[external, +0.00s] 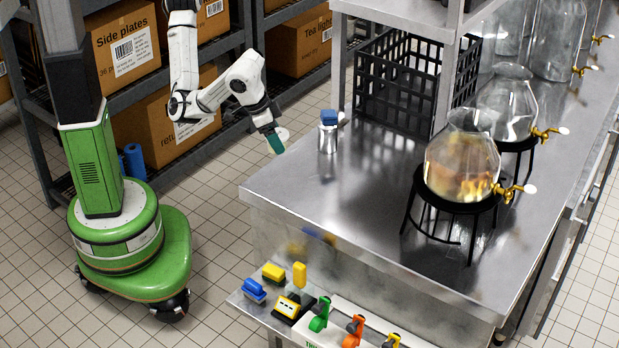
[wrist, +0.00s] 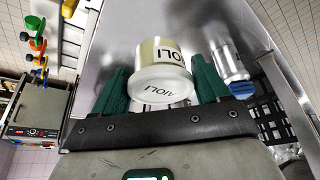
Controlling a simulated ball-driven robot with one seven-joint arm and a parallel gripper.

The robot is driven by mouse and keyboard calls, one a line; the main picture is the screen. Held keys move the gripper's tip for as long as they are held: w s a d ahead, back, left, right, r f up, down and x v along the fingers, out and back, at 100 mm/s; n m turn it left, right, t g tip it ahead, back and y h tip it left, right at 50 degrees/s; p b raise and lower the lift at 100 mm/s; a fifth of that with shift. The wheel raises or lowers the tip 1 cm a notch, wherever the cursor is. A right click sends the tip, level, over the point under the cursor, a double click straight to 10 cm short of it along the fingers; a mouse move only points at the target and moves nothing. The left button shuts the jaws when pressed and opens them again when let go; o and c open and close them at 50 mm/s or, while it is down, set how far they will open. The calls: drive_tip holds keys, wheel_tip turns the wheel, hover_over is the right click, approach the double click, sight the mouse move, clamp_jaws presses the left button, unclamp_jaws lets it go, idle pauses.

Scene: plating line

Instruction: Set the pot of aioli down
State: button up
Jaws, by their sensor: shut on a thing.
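The pot of aioli (wrist: 160,78) is a small cream-white tub with a dark "AIOLI" label on its side and lid. My gripper (wrist: 158,66) is shut on it, with one green finger on each side. In the external view my gripper (external: 276,141) hangs left of the steel counter's near left corner, off the counter edge. Only a pale bit of the pot (external: 283,133) shows there behind a green finger. The steel counter (external: 290,185) has a bare top at this corner.
A silver canister (external: 327,140) with a blue top stands near the counter's left edge. A black crate (external: 390,75) is behind it. Glass dispensers (external: 462,165) on black stands are at right. A lower shelf (external: 262,312) holds small coloured items. The counter's front left is clear.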

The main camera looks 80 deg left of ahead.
drive_tip(key=w+d+f+b, duration=0.1)
drive_tip(key=w+d+f, duration=0.1)
drive_tip(key=w, duration=0.1)
drive_tip(key=w+d+f+b, duration=0.1)
drive_tip(key=w+d+f, duration=0.2)
drive_tip(key=w+d+f+b, duration=0.1)
drive_tip(key=w+d+f, duration=0.1)
drive_tip(key=w+f, duration=0.1)
drive_tip(key=shift+d, duration=0.2)
drive_tip(key=shift+w+d+f, duration=0.35)
drive_tip(key=shift+w+f, duration=0.15)
drive_tip(key=shift+f, duration=1.75)
drive_tip(key=shift+f, duration=0.1)
drive_tip(key=o, duration=1.1)
drive_tip(key=v, duration=1.2)
